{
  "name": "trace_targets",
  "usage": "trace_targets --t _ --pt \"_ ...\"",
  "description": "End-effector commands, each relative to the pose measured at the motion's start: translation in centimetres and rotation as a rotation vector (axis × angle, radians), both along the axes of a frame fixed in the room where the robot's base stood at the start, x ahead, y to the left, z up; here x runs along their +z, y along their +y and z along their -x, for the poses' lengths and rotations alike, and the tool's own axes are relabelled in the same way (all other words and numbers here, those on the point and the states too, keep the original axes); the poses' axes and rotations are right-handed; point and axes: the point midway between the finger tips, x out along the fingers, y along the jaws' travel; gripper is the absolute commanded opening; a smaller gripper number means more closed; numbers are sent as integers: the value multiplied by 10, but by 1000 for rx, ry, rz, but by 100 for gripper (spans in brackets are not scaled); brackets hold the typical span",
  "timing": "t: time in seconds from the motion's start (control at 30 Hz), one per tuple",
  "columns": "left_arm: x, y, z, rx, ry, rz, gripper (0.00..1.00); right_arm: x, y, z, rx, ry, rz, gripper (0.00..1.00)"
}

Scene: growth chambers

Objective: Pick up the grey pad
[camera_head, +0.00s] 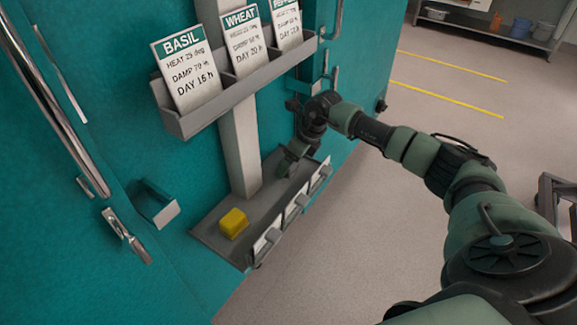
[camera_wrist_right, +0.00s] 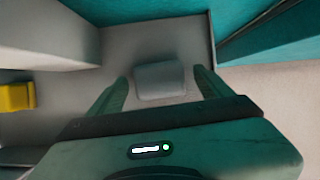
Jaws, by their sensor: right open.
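The grey pad (camera_wrist_right: 160,80) lies on the grey shelf (camera_head: 215,236), near its far end, in the right wrist view. My right gripper (camera_wrist_right: 160,75) is open, with one finger on each side of the pad. Gaps show between the pad and both fingers. In the head view my right gripper (camera_head: 291,163) is low over the far end of the shelf, and I cannot clearly make out the grey pad there. My left gripper is not in view.
A yellow block (camera_head: 233,222) sits on the near part of the shelf. Handles and small white labels line its front edge. A post (camera_head: 240,150) rises behind it to a rack (camera_head: 185,122) of cards, BASIL and WHEAT among them. Open floor lies right.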

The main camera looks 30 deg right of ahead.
Motion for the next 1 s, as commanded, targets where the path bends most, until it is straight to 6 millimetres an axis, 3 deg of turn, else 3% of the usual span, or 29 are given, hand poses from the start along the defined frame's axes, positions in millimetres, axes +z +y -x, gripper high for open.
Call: trace_targets --t 0.23,0.27,0.47,0.77,1.0 --pt "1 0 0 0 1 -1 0 -2 0 -1 1 0 0 80" --pt "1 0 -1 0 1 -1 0 -2 0 -1 1 0 0 74" --pt "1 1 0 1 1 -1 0 -2 0 -1 0 0 0 19" --pt "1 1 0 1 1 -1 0 0 0 -1 0 -1 0 17" --pt "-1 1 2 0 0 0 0 19 0 -1 -1 -3 1 17"
